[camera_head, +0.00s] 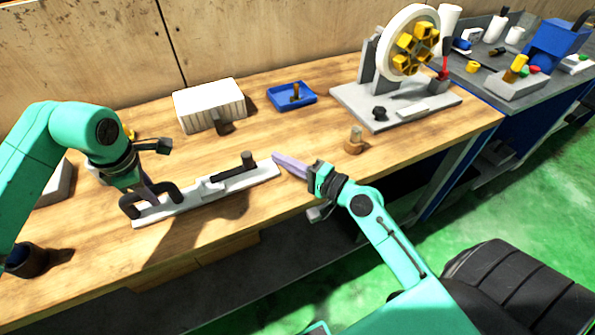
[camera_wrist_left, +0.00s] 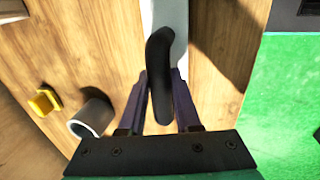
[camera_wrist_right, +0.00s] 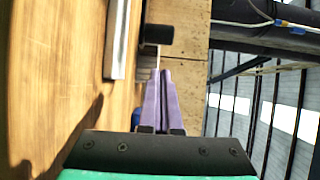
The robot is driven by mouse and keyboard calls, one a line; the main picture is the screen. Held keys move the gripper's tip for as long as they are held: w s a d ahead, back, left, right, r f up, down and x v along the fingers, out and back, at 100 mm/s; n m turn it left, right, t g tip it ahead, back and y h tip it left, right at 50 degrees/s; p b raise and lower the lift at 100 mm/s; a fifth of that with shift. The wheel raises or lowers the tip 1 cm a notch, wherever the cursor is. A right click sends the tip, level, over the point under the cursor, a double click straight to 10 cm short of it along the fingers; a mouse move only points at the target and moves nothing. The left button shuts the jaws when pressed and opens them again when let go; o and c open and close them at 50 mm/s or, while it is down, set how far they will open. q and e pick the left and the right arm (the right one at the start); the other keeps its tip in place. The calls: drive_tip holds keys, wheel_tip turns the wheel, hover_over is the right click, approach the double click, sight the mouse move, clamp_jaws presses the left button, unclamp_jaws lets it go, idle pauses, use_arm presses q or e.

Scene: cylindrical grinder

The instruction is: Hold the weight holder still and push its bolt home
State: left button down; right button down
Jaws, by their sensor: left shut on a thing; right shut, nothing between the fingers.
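The weight holder is a long pale bar (camera_head: 190,208) lying on the wooden bench, with a black looped handle (camera_head: 174,195) at its left end. Its black bolt (camera_head: 232,174) lies along the bar and has an upright knob (camera_head: 248,159) near the right end. My left gripper (camera_head: 148,192) is shut on the handle; the left wrist view shows the handle (camera_wrist_left: 160,60) between the fingers. My right gripper (camera_head: 276,157) is shut and empty, its purple fingertips beside the bar's right end. The right wrist view shows the knob (camera_wrist_right: 158,34) just beyond the fingertips.
A white ribbed box (camera_head: 209,105), a blue tray (camera_head: 292,95) and a small brown cylinder (camera_head: 354,143) stand behind the bar. A wheel fixture (camera_head: 405,45) on a grey base is at the back right. A dark cup (camera_head: 25,260) stands at front left.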

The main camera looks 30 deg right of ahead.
drive_tip(key=v, duration=0.9)
drive_tip(key=shift+s+d, duration=0.1)
drive_tip(key=shift+s, duration=0.2)
use_arm(q)
drive_tip(key=c, duration=0.5)
unclamp_jaws()
drive_tip(key=r, duration=0.4)
drive_tip(key=s+r, duration=0.1)
drive_tip(key=r, duration=0.2)
drive_tip(key=s+r, duration=0.1)
drive_tip(key=r, duration=0.3)
drive_tip(key=shift+s+r, duration=0.15)
drive_tip(key=shift+r, duration=0.2)
drive_tip(key=shift+f, duration=0.1)
use_arm(e)
drive_tip(key=shift+f, duration=0.1)
